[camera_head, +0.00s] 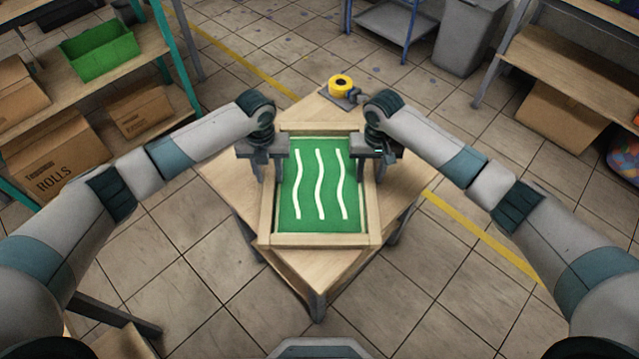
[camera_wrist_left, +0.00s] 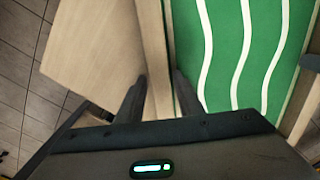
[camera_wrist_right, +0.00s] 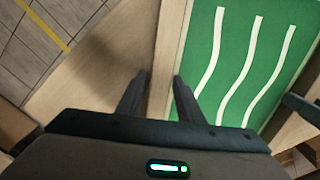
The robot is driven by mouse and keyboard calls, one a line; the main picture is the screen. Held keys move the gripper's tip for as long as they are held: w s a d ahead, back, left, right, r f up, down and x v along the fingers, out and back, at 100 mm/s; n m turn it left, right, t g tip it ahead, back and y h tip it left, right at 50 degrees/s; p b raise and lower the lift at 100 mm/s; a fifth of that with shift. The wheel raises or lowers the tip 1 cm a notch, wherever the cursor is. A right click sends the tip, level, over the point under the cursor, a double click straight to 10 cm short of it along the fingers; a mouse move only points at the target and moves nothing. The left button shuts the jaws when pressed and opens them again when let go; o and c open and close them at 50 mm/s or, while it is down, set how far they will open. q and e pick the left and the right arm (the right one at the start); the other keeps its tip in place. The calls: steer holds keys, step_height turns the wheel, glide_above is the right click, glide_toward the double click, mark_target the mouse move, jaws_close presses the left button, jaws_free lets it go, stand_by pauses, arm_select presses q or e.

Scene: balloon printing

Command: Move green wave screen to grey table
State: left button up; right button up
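The green wave screen (camera_head: 318,224) is a wooden frame around a green panel with three white wavy lines. It lies flat on or just above a wooden-topped table (camera_head: 310,271), turned relative to the table's edges. My left gripper (camera_head: 264,168) is at the frame's left rail, and my right gripper (camera_head: 373,166) is at its right rail. In the left wrist view the fingers (camera_wrist_left: 160,88) straddle the rail (camera_wrist_left: 154,45) and look closed against it. In the right wrist view the fingers (camera_wrist_right: 162,88) do the same on the other rail (camera_wrist_right: 170,40). No grey table top is clearly visible.
A shelf with a green bin (camera_head: 100,55) and cardboard boxes (camera_head: 55,150) stands left. A grey bin (camera_head: 467,40) and another shelf (camera_head: 560,70) stand far right. Tiled floor around the table is open.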

arm_select(q)
steer(key=shift+o, duration=0.3)
steer(key=shift+r, duration=0.2)
arm_select(e)
steer(key=shift+o, duration=0.3)
arm_select(q)
steer(key=shift+r, duration=0.25)
step_height(320, 180, up, 11)
steer(key=shift+r, duration=0.15)
arm_select(e)
steer(key=shift+r, duration=0.2)
step_height(320, 180, up, 12)
stand_by(0.5)
steer(key=shift+f, duration=0.2)
stand_by(0.4)
